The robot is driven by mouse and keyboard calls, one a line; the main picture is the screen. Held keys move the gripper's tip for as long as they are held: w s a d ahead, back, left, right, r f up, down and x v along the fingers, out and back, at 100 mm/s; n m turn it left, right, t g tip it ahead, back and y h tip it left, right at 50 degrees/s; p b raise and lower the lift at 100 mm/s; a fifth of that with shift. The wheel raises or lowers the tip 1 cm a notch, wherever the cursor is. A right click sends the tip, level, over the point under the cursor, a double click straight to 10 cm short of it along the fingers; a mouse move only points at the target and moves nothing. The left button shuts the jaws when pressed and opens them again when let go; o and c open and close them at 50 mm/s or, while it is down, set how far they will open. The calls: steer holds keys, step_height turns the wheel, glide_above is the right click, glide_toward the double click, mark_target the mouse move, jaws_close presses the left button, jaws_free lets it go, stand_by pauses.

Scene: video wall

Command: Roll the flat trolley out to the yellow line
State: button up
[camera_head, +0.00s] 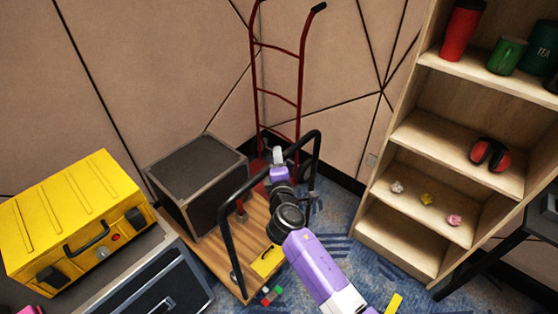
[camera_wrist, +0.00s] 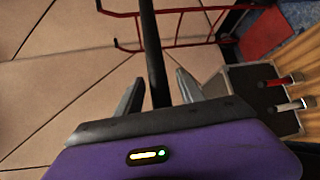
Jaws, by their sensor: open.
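The flat trolley has a wooden deck (camera_head: 222,252) and a tall black tube handle (camera_head: 228,232); it stands on the carpet against the wall. A black box with grey edges (camera_head: 196,180) rides on the deck. My gripper (camera_head: 277,155) is at the upper part of the handle. In the wrist view, the black handle bar (camera_wrist: 152,45) passes between the open fingers of my gripper (camera_wrist: 159,78), with gaps showing on both sides. A short yellow strip (camera_head: 393,303), perhaps the yellow line, shows on the carpet at the bottom edge, partly cut off.
A red hand truck (camera_head: 279,45) leans on the wall behind the trolley. A yellow case (camera_head: 75,215) stands on a dark case at left. A wooden shelf (camera_head: 405,247) stands at right. Small coloured bits (camera_head: 270,296) lie near the deck's front. Blue carpet is open between trolley and shelf.

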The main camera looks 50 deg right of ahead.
jaws_close()
stand_by(1.4)
